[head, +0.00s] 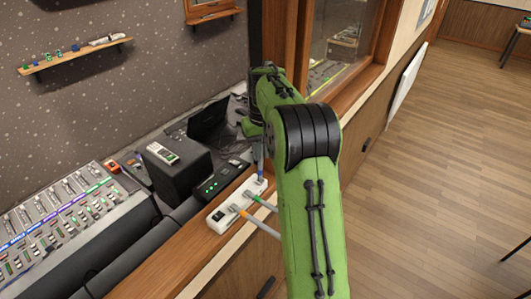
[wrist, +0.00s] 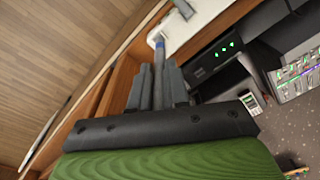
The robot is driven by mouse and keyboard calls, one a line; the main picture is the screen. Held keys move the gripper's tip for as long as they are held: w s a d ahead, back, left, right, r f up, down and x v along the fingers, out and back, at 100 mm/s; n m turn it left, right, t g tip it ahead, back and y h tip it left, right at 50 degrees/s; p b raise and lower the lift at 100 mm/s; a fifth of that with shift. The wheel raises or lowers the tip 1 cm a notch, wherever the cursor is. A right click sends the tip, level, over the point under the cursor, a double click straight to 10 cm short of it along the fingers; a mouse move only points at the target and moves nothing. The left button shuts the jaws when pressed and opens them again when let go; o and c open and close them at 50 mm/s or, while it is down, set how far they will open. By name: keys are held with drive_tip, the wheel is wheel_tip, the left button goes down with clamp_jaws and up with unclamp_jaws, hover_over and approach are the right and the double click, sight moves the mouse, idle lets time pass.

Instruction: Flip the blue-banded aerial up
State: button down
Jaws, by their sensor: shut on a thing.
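The blue-banded aerial (wrist: 160,46) is a thin grey rod with a blue band near its base on a white box (wrist: 170,31). My gripper (wrist: 156,70) is shut on the rod, with a dark finger on either side of it. In the head view the aerial (head: 261,159) rises from the far end of the white box (head: 251,190), close beside my green arm. It looks roughly upright there. My fingers are not clear in the head view.
Green-banded (head: 262,203) and orange-banded (head: 261,225) aerials lean right from the white units, close to my arm. A black unit with green lights (head: 209,188), a black speaker (head: 178,167) and a fader desk (head: 60,232) stand left. Open floor (head: 440,170) lies right.

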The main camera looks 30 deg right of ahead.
drive_tip(key=shift+w+a+f+g, duration=0.1)
drive_tip(key=shift+w+g, duration=0.25)
drive_tip(key=shift+g, duration=0.05)
drive_tip(key=c, duration=1.1)
unclamp_jaws()
wheel_tip(320, 180, up, 12)
drive_tip(key=shift+w, duration=0.15)
